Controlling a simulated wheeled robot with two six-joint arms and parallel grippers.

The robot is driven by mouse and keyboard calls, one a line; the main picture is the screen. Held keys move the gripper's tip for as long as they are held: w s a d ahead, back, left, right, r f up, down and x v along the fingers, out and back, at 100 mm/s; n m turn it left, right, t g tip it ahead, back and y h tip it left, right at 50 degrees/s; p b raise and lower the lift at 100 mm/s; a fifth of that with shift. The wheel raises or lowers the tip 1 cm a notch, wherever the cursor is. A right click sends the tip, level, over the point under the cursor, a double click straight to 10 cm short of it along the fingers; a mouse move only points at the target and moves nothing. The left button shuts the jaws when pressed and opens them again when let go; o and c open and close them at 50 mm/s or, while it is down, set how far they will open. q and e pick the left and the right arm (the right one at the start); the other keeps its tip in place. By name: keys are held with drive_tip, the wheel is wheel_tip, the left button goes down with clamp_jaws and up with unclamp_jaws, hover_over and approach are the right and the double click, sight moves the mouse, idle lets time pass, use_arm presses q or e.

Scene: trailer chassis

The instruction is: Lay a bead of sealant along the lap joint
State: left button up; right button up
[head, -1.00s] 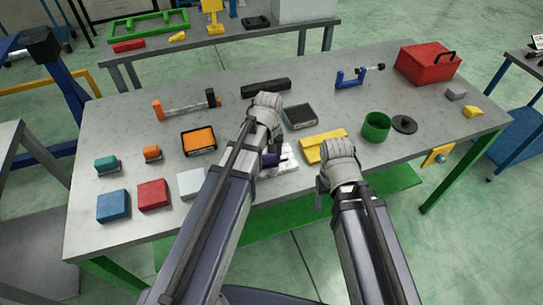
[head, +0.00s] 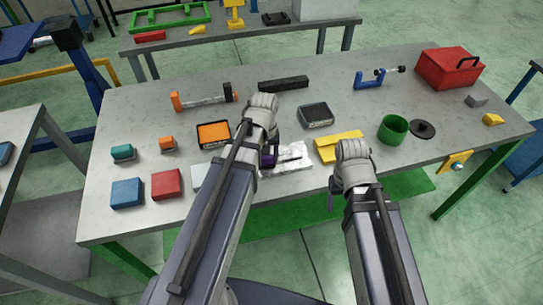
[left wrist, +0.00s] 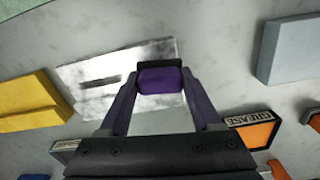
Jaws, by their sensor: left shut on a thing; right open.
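A silvery metal plate piece (head: 295,164), apparently the lap joint, lies near the table's front edge. It also shows in the left wrist view (left wrist: 85,95). A short dark strip (left wrist: 100,82) runs on it; I cannot tell whether it is sealant. My left gripper (head: 268,150) is shut on a purple thing with a black end (left wrist: 160,80), apparently the sealant applicator, over the plate's left part in the head view. Contact with the plate is hidden. My right gripper (head: 333,196) is open and empty at the table's front edge.
A yellow case (head: 340,145) lies right of the plate and a grey block (head: 200,176) left of it. Orange (head: 213,133) and dark (head: 316,115) trays lie behind. A green cup (head: 392,129) stands right.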

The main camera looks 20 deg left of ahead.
use_arm(q)
drive_tip(key=shift+s+a, duration=0.2)
drive_tip(key=shift+a, duration=0.1)
wheel_tip(320, 180, up, 6)
drive_tip(key=p, duration=0.6)
idle(0.3)
wheel_tip(320, 180, up, 3)
drive_tip(key=p, duration=0.3)
drive_tip(key=shift+w, duration=0.1)
idle(0.6)
